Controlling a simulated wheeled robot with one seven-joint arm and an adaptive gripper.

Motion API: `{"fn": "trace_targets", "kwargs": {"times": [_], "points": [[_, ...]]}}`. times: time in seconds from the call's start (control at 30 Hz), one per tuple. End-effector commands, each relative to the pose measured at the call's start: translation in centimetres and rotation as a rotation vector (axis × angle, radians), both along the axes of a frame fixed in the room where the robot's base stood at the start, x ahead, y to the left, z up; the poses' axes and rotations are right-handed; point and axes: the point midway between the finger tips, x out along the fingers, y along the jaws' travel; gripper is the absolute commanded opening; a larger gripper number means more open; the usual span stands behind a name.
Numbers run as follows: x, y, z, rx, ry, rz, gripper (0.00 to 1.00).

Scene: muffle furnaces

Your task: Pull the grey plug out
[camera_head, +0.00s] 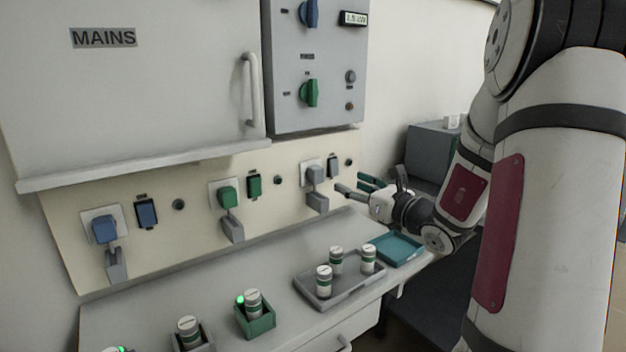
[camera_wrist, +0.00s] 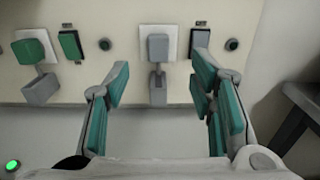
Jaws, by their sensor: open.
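The grey plug (camera_head: 315,174) sits in a white socket plate on the cream wall panel, at the right end of the row of plugs. In the wrist view the grey plug (camera_wrist: 158,47) is upper centre, with a grey block (camera_wrist: 158,88) below it. My gripper (camera_head: 354,186) is just right of the plug in the head view. Its teal-padded fingers (camera_wrist: 160,82) are open, one at each side of the plug's column in the wrist view, and nothing is between them. The plug appears beyond the fingertips, apart from them.
A grey switch (camera_head: 333,166) and a round button (camera_head: 349,161) sit right of the plug. A green plug (camera_head: 227,197) and a blue plug (camera_head: 104,229) are further left. Below, the bench holds a grey tray (camera_head: 318,297) of vials and a teal tray (camera_head: 396,262).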

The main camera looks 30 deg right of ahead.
Motion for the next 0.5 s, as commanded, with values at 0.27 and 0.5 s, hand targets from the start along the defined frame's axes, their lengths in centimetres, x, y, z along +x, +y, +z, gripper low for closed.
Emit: {"fn": "trace_targets", "kwargs": {"times": [0.27,0.5], "points": [[4.6,0.4,-0.1,-0.002,-0.001,0.008,0.5],[9.3,0.6,0.0,-0.002,-0.001,0.008,0.5]]}}
